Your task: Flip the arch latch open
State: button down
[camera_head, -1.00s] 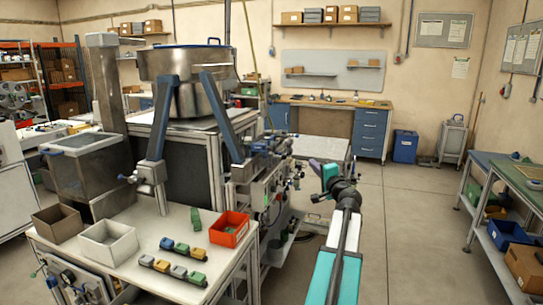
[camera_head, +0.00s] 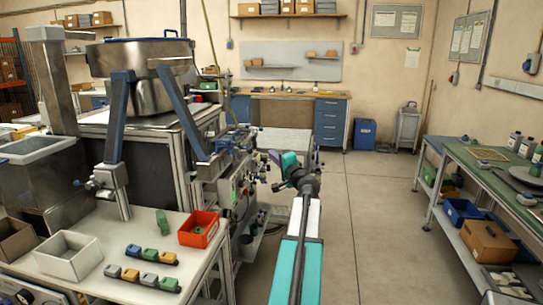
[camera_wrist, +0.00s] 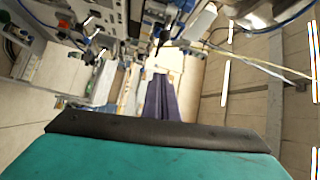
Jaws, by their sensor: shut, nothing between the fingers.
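A blue-grey arch with two slanted legs (camera_head: 117,118) stands over the white worktop, beside a large steel pot (camera_head: 148,75). I cannot tell for certain which part is the arch latch. My gripper (camera_head: 276,157) is to the right of the arch and the machine side, apart from the clamp block. In the wrist view its dark purple fingers (camera_wrist: 158,98) are together and empty. A machine panel with fittings fills the upper left of that view.
On the worktop (camera_head: 185,255) are a red bin (camera_head: 198,230), a white bin (camera_head: 69,257) and several coloured blocks. A green-topped bench (camera_head: 490,172) stands at right. Open floor (camera_head: 365,220) lies between the machine and that bench.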

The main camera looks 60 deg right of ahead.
aim_at(242, 151)
jog(key=shift+f+p+x, duration=0.3)
jog(key=shift+p+x, duration=0.95)
jog(key=shift+x, duration=3.2)
jog(key=shift+w+a+f+p, duration=0.15)
jog(key=shift+a+p, duration=0.1)
jog(key=shift+a, duration=0.4)
jog(key=shift+w+a+r+p, duration=0.1)
jog(key=shift+w+a+p, duration=0.1)
jog(key=shift+a, duration=0.4)
jog(key=shift+w+a+f+p, duration=0.15)
jog(key=shift+a+p, duration=0.1)
jog(key=shift+a, duration=0.4)
jog(key=shift+r, duration=0.1)
jog(key=shift+s+a+g+h, duration=0.1)
jog(key=shift+s+g+h, duration=0.1)
jog(key=shift+g+h, duration=0.15)
